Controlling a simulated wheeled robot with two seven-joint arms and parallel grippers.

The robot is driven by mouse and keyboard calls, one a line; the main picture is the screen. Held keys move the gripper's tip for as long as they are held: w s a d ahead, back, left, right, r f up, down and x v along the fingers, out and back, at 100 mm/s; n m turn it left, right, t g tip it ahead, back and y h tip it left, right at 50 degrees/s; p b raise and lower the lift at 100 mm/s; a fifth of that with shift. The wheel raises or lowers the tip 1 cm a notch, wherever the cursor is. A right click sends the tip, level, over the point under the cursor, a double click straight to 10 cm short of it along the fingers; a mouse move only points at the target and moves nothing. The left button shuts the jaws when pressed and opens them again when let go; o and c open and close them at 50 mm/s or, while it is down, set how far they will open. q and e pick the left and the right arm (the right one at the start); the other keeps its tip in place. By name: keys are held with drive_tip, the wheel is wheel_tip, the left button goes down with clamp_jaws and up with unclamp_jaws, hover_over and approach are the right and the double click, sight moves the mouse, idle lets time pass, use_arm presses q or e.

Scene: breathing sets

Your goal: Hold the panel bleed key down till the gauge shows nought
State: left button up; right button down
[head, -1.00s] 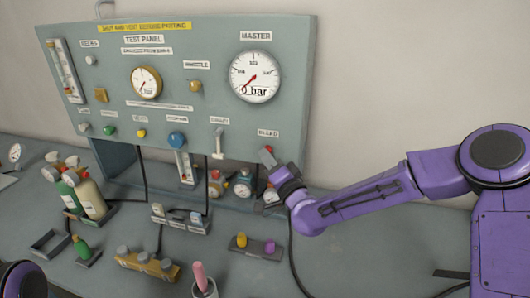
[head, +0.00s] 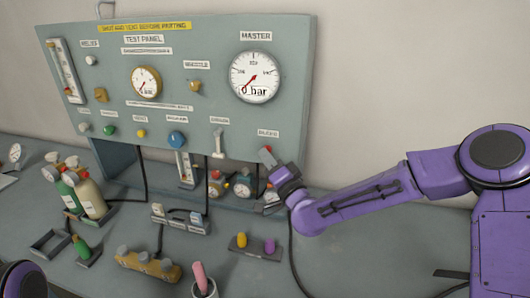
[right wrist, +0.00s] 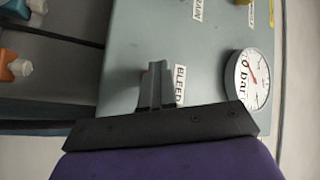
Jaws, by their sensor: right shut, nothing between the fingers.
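The test panel (head: 110,60) stands at the back of the bench. A red piece, apparently the bleed key (head: 266,150), shows below the bleed label at its lower right. My right gripper (head: 272,165) is shut and empty, with its tips at the red piece. In the right wrist view the closed fingers (right wrist: 157,85) reach the panel beside the BLEED label (right wrist: 180,85) and hide most of the key. I cannot tell how far it is pressed. The master gauge (head: 254,76) reads 0 bar, its needle pointing lower left. My left gripper is out of view.
A smaller gauge (head: 146,82) and several knobs sit on the panel left of the master gauge. The right bench is mostly clear.

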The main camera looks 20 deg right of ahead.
drive_tip(key=shift+s+a+f+b, duration=0.1)
drive_tip(key=shift+s+a+b, duration=0.3)
drive_tip(key=shift+s, duration=0.3)
drive_tip(key=shift+a, duration=0.1)
drive_tip(key=shift+s+a+b, duration=0.2)
drive_tip(key=shift+s+a, duration=0.25)
drive_tip(key=shift+s, duration=0.25)
drive_tip(key=shift+s+a+b, duration=0.15)
drive_tip(key=shift+s+a, duration=0.3)
drive_tip(key=shift+s, duration=0.25)
drive_tip(key=shift+s+a+b, duration=0.2)
drive_tip(key=shift+s+a, duration=0.25)
drive_tip(key=shift+s, duration=0.25)
